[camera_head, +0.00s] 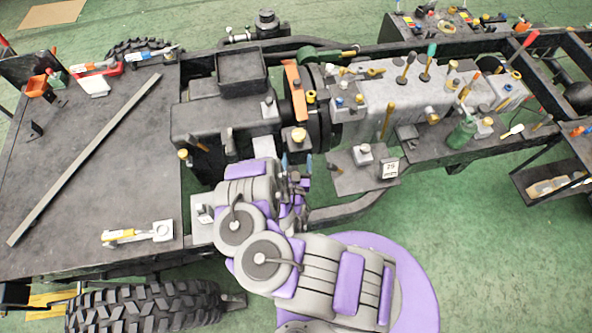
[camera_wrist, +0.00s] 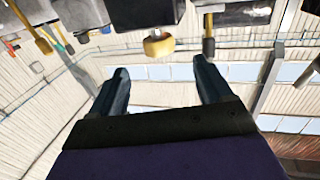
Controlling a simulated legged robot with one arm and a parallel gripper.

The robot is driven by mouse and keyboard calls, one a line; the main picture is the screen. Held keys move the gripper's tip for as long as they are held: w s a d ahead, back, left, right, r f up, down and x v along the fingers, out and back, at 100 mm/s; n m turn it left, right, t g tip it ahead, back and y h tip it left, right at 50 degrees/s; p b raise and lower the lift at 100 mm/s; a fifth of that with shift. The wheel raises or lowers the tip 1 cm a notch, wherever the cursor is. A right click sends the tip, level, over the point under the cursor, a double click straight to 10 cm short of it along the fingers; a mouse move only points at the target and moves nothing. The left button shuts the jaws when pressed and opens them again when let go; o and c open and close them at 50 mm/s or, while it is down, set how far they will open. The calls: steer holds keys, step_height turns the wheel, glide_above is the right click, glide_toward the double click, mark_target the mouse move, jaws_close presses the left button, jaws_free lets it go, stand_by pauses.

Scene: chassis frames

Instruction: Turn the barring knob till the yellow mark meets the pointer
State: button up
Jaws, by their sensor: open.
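My gripper (camera_head: 296,160) is at the front of the engine block, its two blue fingers pointing toward the machine. In the wrist view my gripper (camera_wrist: 160,68) is open, with nothing between its fingers. A yellow-brown knob (camera_wrist: 158,45) under a grey block sits ahead of the gap between the fingertips, apart from them. It appears to be the yellow knob (camera_head: 299,136) just beyond the fingers in the head view. I cannot tell for certain that this is the barring knob. The yellow mark and the pointer cannot be made out.
An orange upright bar (camera_head: 293,92) stands behind the knob beside dark round flanges. A small shelf (camera_head: 350,182) with a tag is right of my gripper. The left bench (camera_head: 90,150) holds tools and a long bar.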

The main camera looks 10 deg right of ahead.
steer(key=shift+v, duration=2.05)
